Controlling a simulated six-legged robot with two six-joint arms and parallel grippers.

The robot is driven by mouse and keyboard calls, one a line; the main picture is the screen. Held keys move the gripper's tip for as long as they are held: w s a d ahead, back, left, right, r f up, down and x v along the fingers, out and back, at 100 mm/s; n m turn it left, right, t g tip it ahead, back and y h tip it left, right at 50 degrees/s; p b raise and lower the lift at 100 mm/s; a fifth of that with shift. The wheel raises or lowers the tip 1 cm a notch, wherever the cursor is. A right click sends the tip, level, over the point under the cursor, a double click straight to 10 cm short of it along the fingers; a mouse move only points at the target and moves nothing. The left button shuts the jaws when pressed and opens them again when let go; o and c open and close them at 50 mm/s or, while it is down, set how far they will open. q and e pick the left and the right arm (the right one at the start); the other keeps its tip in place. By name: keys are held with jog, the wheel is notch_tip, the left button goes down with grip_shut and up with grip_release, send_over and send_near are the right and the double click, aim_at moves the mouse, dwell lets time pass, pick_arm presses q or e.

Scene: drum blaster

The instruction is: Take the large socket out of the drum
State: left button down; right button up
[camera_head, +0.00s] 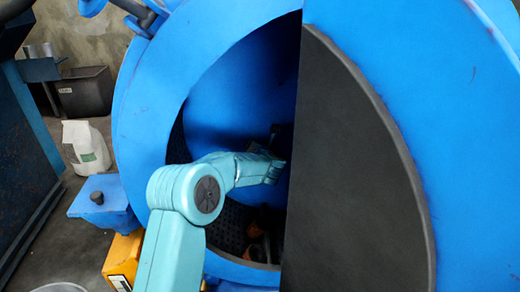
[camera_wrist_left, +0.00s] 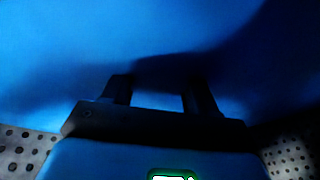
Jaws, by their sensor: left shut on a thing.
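The blue drum (camera_head: 150,115) fills the middle, its round opening half covered by a dark grey panel (camera_head: 365,170) on the right. My teal left arm reaches through the opening. My left gripper (camera_head: 276,150) is inside, near the panel's edge and above the perforated floor. My right gripper is not in view.
Small brownish things (camera_head: 256,250) lie in shadow at the drum's bottom. The panel's straight edge and the drum's rim bound the opening. Outside on the left are a blue box with a black knob (camera_head: 97,197), a white bag (camera_head: 86,146) and a dark bin (camera_head: 85,92).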

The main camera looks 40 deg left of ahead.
pick_arm(q)
jog(key=shift+r, duration=0.2)
jog(key=shift+w+a+r+p, duration=0.1)
jog(key=shift+a+r+p, duration=0.05)
jog(key=shift+r+p, duration=0.65)
jog(key=shift+w+a+r+p, duration=0.1)
jog(key=shift+w+r+p, duration=0.05)
jog(key=shift+r+p, duration=0.65)
jog(key=shift+w+a+r+p, duration=0.1)
jog(key=shift+a+r+p, duration=0.05)
jog(key=shift+r+p, duration=0.65)
jog(key=shift+r, duration=0.1)
